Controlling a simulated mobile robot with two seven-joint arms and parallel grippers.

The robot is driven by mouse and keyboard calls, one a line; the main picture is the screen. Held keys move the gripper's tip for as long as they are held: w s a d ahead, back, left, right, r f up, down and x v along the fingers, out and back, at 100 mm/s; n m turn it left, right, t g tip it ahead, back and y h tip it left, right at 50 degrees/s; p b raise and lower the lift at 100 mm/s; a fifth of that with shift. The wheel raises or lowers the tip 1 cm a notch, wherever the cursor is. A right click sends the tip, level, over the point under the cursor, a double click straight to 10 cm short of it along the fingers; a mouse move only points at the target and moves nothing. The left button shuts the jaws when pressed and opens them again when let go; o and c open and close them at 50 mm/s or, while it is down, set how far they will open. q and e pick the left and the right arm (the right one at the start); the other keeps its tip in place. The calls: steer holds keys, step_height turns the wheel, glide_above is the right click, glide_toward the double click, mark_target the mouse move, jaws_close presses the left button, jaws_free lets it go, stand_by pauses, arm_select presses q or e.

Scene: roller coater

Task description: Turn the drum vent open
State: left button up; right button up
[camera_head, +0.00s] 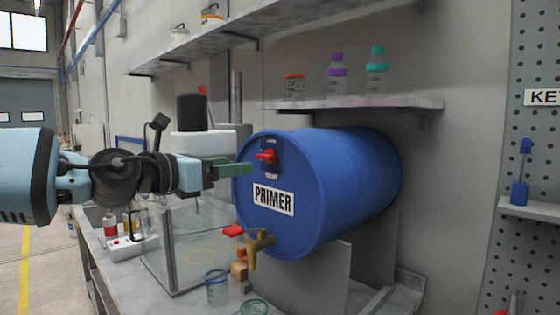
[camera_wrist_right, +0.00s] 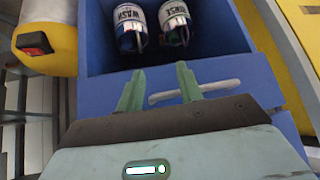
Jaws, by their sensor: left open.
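The blue drum (camera_head: 345,190) lies on its side with a white PRIMER label on its front face. The red vent knob (camera_head: 267,156) sits on a dark plate high on that face, above a VENT marking. My left gripper (camera_head: 243,170) is open and empty, its green fingers just left of and slightly below the vent knob. I cannot tell whether they touch the drum face. My right gripper (camera_wrist_right: 160,82) shows in the right wrist view with its fingers apart, above a pale bar handle (camera_wrist_right: 195,91) on a blue drawer (camera_wrist_right: 238,65).
A brass tap (camera_head: 258,246) with a red lever (camera_head: 233,231) juts from the drum's lower front. A clear box (camera_head: 165,255) stands left of it on the bench. Bottles (camera_head: 337,76) stand on the shelf above. WASH (camera_wrist_right: 130,28) and RINSE (camera_wrist_right: 174,22) cans lie in the drawer.

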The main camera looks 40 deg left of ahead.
mark_target(261, 155)
arm_select(q)
steer(key=shift+t+y, duration=0.3)
steer(key=w, duration=0.3)
steer(key=w+r, duration=0.1)
steer(key=w, duration=0.1)
steer(key=shift+w+a, duration=0.1)
steer(key=shift+w, duration=1.25)
arm_select(e)
steer(key=shift+d+f, duration=0.2)
steer(key=shift+f, duration=0.2)
steer(key=shift+s, duration=0.15)
arm_select(q)
steer(key=shift+c, duration=1)
steer(key=c, duration=0.8)
arm_select(e)
steer(key=shift+s, duration=0.2)
